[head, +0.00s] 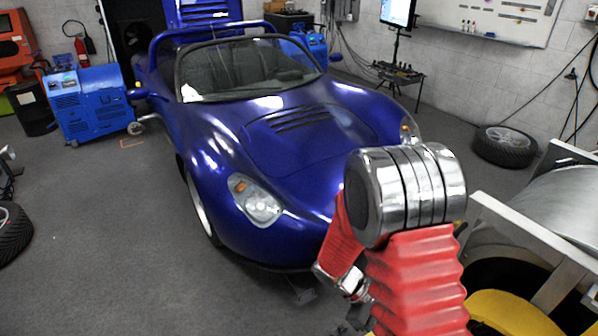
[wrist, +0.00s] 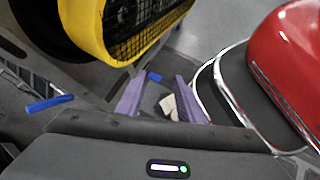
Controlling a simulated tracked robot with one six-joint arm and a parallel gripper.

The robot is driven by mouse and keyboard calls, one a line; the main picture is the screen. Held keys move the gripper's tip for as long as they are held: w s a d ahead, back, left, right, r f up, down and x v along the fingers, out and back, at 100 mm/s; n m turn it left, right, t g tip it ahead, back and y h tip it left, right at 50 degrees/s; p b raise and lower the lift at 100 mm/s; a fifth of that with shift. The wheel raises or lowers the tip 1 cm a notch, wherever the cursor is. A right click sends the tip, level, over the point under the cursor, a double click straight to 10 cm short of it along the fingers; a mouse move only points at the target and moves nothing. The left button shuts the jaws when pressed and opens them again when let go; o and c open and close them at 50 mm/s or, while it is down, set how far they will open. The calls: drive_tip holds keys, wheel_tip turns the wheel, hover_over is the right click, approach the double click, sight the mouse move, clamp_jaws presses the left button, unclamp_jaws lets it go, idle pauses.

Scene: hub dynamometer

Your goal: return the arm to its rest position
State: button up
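My arm (head: 415,225), with red ribbed sleeves and a polished metal joint, is raised and bent at the right of the head view, in front of the blue car. My gripper (wrist: 160,92) shows in the wrist view as two purplish-grey fingers standing apart. It is open, with nothing visibly clamped. A small pale object (wrist: 168,106) and a small blue piece (wrist: 154,77) show in the gap between the fingers; I cannot tell how far beyond them they lie. In the head view I cannot make out the gripper.
The blue car (head: 290,140) stands ahead. A yellow housing with a dark mesh (wrist: 125,30) is close to the gripper, at upper left in the wrist view. A metal-framed machine (head: 560,200) is close at right in the head view. Grey floor (head: 110,240) is free at left.

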drive_tip(key=s+a+r+m+t+y, duration=0.2)
drive_tip(key=a+r+m+t+y, duration=0.1)
drive_tip(key=r, duration=0.6)
drive_tip(key=s+a+r+m+t+y, duration=0.3)
drive_tip(key=r+m, duration=0.1)
drive_tip(key=r, duration=0.6)
drive_tip(key=s+a+r+m+t+y, duration=0.2)
drive_tip(key=r+m+t, duration=0.1)
drive_tip(key=r, duration=0.6)
drive_tip(key=shift+s+a+r+m+t+y, duration=0.2)
drive_tip(key=shift+a+r+m+t+y, duration=0.15)
drive_tip(key=shift+a+m+t+y, duration=0.05)
